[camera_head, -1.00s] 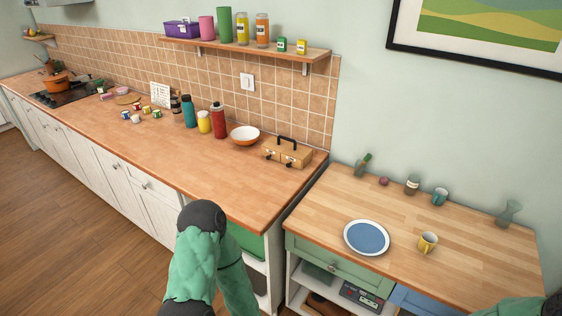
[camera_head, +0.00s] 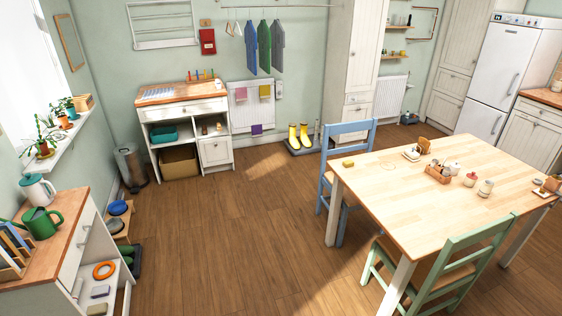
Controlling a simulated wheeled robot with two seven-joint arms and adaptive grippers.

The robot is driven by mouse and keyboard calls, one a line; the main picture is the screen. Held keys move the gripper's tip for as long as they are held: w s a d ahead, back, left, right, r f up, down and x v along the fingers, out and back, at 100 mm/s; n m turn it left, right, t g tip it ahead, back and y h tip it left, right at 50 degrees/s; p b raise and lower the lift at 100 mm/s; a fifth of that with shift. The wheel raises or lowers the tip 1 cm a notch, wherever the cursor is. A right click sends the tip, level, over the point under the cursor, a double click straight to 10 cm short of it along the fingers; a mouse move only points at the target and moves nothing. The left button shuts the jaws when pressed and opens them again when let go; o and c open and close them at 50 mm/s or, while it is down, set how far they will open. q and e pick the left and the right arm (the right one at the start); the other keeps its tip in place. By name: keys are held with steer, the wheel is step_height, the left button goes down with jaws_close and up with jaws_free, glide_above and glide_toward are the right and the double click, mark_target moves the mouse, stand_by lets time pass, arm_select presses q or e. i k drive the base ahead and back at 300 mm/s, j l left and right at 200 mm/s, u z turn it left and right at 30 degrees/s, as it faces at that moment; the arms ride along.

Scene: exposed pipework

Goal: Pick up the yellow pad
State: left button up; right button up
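A blue chair (camera_head: 349,139) stands at the table's left end and a green chair (camera_head: 440,265) at its front. A wooden condiment caddy (camera_head: 438,175) and jars stand on the table. Yellow boots (camera_head: 299,137) stand by the far wall. The wooden floor (camera_head: 230,240) left of the table is open.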

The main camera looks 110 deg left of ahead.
mark_target(349, 163)
steer(key=u, duration=2.2)
